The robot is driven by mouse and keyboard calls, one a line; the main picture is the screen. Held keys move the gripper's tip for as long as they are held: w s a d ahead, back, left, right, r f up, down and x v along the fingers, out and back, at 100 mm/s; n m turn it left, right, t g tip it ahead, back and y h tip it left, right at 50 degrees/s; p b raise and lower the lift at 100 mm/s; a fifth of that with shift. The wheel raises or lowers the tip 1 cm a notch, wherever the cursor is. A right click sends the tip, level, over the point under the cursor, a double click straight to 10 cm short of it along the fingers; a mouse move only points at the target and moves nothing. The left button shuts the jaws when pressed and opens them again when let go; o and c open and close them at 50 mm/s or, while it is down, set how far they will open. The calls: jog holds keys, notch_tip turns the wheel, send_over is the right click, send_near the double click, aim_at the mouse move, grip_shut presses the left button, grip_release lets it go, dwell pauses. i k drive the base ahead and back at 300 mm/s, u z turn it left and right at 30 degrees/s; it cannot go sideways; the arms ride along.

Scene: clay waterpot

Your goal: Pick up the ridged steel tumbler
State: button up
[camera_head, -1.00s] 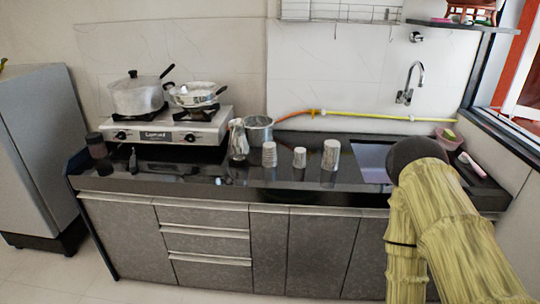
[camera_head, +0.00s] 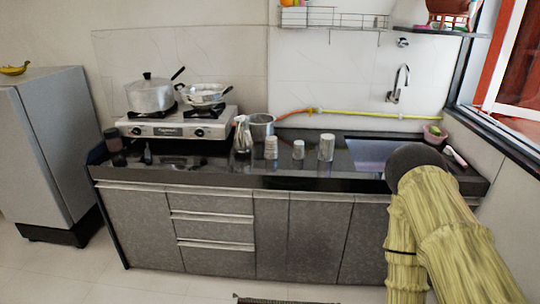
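Three small steel cups stand upright in a row on the dark counter. The left one (camera_head: 271,147) shows bands around its side and looks like the ridged steel tumbler, though it is too small to be sure. The middle cup (camera_head: 298,150) is the shortest, and the right cup (camera_head: 326,147) is the widest. My yellowish arm with a dark rounded end reaches up from the lower right, over the counter's right part. My gripper's fingers do not show. No cup is held in view.
The stove (camera_head: 180,124) bears two pans on the left. The sink (camera_head: 370,153) lies right of the cups. A dark mat (camera_head: 285,300) lies on the floor.

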aim_at(271, 146)
jog(key=u, duration=0.65)
jog(key=i, duration=0.3)
jog(key=u, duration=0.65)
jog(key=i, duration=1.45)
jog(key=z, duration=0.55)
